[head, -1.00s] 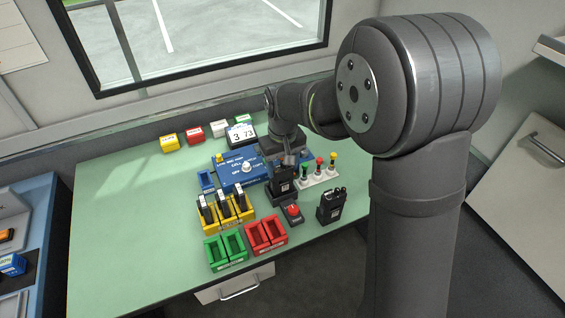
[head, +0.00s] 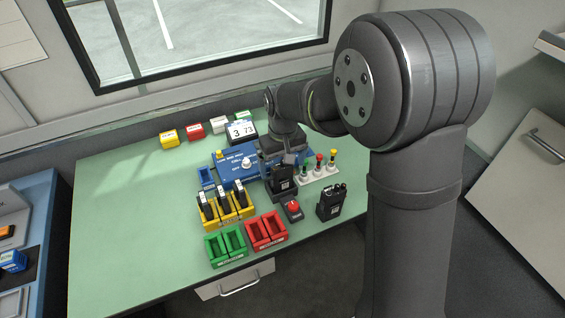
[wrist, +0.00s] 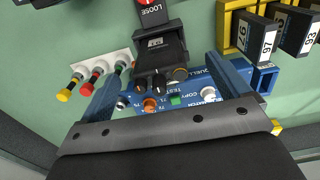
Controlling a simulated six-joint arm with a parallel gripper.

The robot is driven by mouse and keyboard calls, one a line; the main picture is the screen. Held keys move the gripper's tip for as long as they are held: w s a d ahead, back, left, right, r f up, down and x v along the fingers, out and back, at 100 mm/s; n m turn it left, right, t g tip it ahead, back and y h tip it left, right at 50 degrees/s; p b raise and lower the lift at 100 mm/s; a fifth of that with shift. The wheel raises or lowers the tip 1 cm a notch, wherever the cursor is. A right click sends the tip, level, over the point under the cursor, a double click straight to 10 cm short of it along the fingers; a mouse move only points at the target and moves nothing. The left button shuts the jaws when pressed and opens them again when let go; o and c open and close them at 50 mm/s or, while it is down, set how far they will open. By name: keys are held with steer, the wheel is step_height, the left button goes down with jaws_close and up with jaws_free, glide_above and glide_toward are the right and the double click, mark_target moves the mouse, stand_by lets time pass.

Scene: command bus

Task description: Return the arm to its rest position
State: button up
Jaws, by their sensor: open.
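My gripper (head: 283,163) is over the green desk (head: 130,215), beside the blue console (head: 236,172). In the wrist view my gripper (wrist: 168,80) shows two blue fingers spread apart with a gap between them. The arm is bent out over the desk from my column at the right.
A yellow rack (head: 228,207) holds several black radios. Green trays (head: 226,245), red trays (head: 266,232), a red-topped box (head: 292,210) and another radio (head: 331,202) stand near the front edge. A white strip with coloured knobs (head: 318,172) is close right. A window (head: 200,40) is behind.

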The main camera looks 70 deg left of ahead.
steer(key=shift+r, duration=3.55)
step_height(320, 180, down, 7)
steer(key=shift+f, duration=0.1)
steer(key=shift+r, duration=0.2)
